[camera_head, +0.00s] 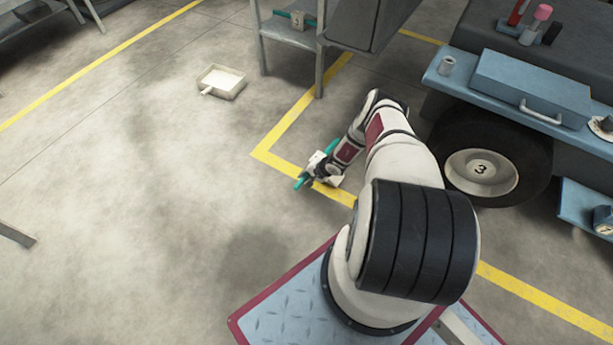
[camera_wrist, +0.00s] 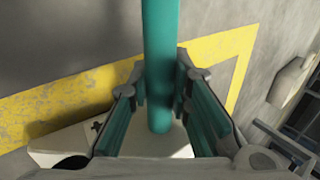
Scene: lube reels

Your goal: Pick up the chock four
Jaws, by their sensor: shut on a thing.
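A pale chock with a long teal bar handle (camera_head: 301,183) is at the end of my arm, by the corner of the yellow floor line. In the wrist view the teal handle (camera_wrist: 160,60) runs upright between the fingers of my gripper (camera_wrist: 161,85), which is shut on it. The chock's pale body (camera_wrist: 55,148) shows below, partly hidden by the fingers, with a small dark mark I cannot read surely. In the head view my gripper (camera_head: 322,170) covers part of the chock. I cannot tell whether the chock touches the floor.
A similar chock marked 3 (camera_head: 297,19) sits on a metal shelf (camera_head: 283,37) at the back. A pale tray (camera_head: 222,82) lies on the floor. A wheel marked 3 (camera_head: 482,172) and a blue bench with a toolbox (camera_head: 530,85) stand right. The left floor is mostly clear.

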